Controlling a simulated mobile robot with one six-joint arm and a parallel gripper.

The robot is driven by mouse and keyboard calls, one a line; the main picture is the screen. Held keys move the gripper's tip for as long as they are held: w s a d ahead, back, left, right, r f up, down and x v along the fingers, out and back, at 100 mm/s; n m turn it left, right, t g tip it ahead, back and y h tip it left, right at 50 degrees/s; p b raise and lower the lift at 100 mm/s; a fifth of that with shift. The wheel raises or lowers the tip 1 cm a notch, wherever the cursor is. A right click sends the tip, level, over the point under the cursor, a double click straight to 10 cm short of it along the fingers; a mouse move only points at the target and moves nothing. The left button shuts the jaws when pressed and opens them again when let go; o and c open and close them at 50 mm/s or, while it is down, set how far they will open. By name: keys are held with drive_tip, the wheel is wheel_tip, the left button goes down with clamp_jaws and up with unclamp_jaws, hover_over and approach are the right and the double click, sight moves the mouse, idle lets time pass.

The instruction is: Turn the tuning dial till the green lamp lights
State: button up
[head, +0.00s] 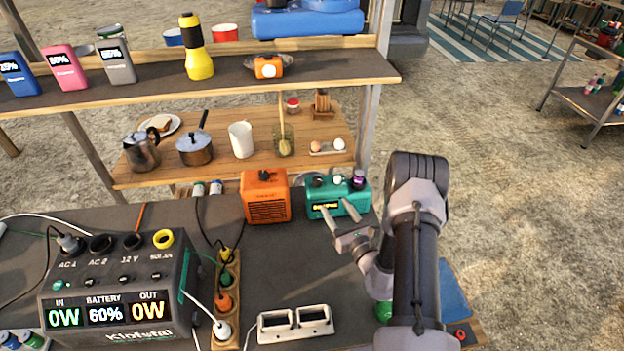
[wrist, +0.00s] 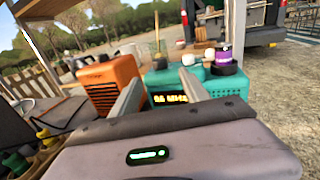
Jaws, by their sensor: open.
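A teal radio (head: 325,196) stands near the right end of the dark worktop, with a lit yellow display whose text I cannot read. It also shows in the wrist view (wrist: 230,88). Small dark, white and purple parts sit on its top; I cannot tell which is the tuning dial. The purple and black one (head: 358,179) is at the right; it shows in the wrist view (wrist: 223,57). My gripper (head: 340,214) is open and empty, its two fingers apart in front of the radio's face. In the wrist view the fingers (wrist: 160,82) flank the display. I see no lit green lamp on the radio.
An orange box with a dark grille (head: 266,200) stands close left of the radio. A power station (head: 115,285) and a socket strip (head: 226,300) with cables lie left. A white two-panel item (head: 295,324) lies nearer. A shelf (head: 330,72) rises behind.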

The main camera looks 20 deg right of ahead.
sight(319, 183)
drive_tip(key=w+b, duration=0.2)
drive_tip(key=w, duration=1.2)
